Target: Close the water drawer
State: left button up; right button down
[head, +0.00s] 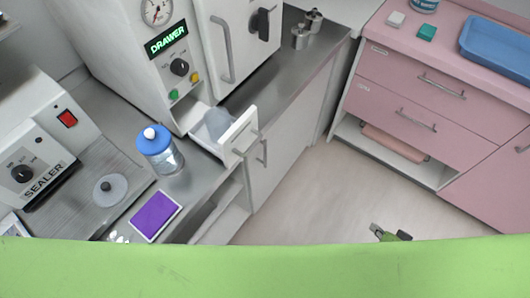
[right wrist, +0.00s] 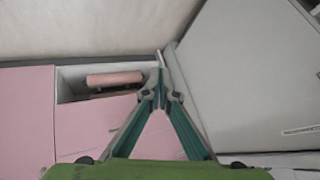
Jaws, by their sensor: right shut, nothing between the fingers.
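The water drawer (head: 240,136) is a small white drawer low on the front of the white machine, in the head view. It stands pulled out over the steel counter, with a pale blue-grey shape inside it. My right gripper (head: 390,233) shows only in part at the bottom of the head view, over the floor, well right of the drawer and apart from it. In the right wrist view its fingers (right wrist: 160,88) meet at the tips, shut and empty. The drawer cannot be made out in that view. My left gripper is not in view.
A blue-capped bottle (head: 160,150) stands on the counter close to the drawer's left. A purple pad (head: 156,215) and the sealer (head: 42,140) are farther left. Pink cabinets (head: 425,100) stand at the right. The floor (head: 310,190) between is clear.

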jog(key=w+a+r+m+t+y+b, duration=0.15)
jog(key=w+a+r, duration=0.25)
jog(key=r, duration=0.6)
jog(key=w+a+r+t+y+b, duration=0.1)
jog(key=w+a+r+t+y, duration=0.25)
jog(key=r, duration=0.65)
jog(key=s+a+r+g+y+b, duration=0.1)
jog(key=s+a+r+g+y, duration=0.2)
jog(key=a+r, duration=0.65)
jog(key=s+a+r+g+y+b, duration=0.1)
jog(key=s+a+r+y, duration=0.25)
jog(key=a+r, duration=0.6)
jog(key=p+x, duration=0.7)
jog(key=x, duration=0.6)
jog(key=shift+w+a+r, duration=0.2)
jog(key=shift+w+a, duration=0.05)
jog(key=shift+w, duration=0.2)
jog(key=shift+y, duration=0.25)
